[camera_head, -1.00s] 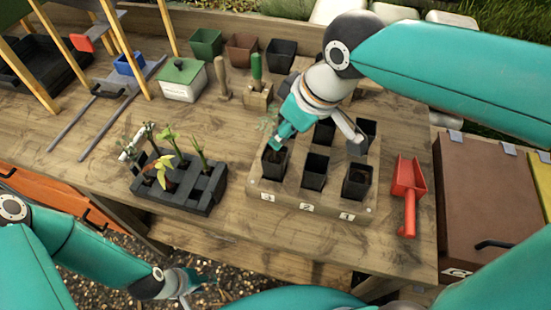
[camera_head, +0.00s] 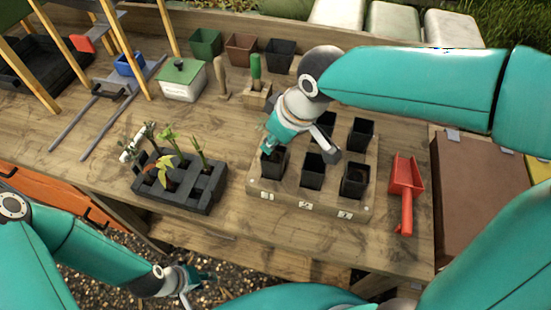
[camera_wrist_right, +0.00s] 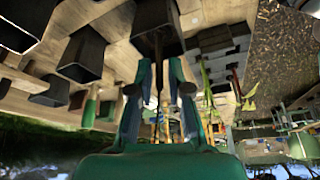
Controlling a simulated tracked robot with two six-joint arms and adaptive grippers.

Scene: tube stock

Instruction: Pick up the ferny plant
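A faint, feathery sprig that may be the ferny plant (camera_head: 265,117) shows just behind my right gripper's tip. Its stem and base are hidden by the gripper. My right gripper (camera_head: 267,146) reaches down at the front left pot (camera_head: 274,164) of the wooden pot board (camera_head: 315,205). In the right wrist view its two teal fingers (camera_wrist_right: 161,75) stand apart, with a dark pot beyond and a thin dark line between them. I cannot tell whether they touch a stem. My left gripper (camera_head: 197,281) hangs low, off the table's front edge; its opening is unclear.
A black tray (camera_head: 180,203) with several seedlings stands left of the board. Several black pots (camera_head: 360,134) fill the board. A red scoop (camera_head: 405,190) lies to its right. A lidded box (camera_head: 182,88) and a green-handled tool (camera_head: 256,70) stand behind. Bare tabletop lies between tray and board.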

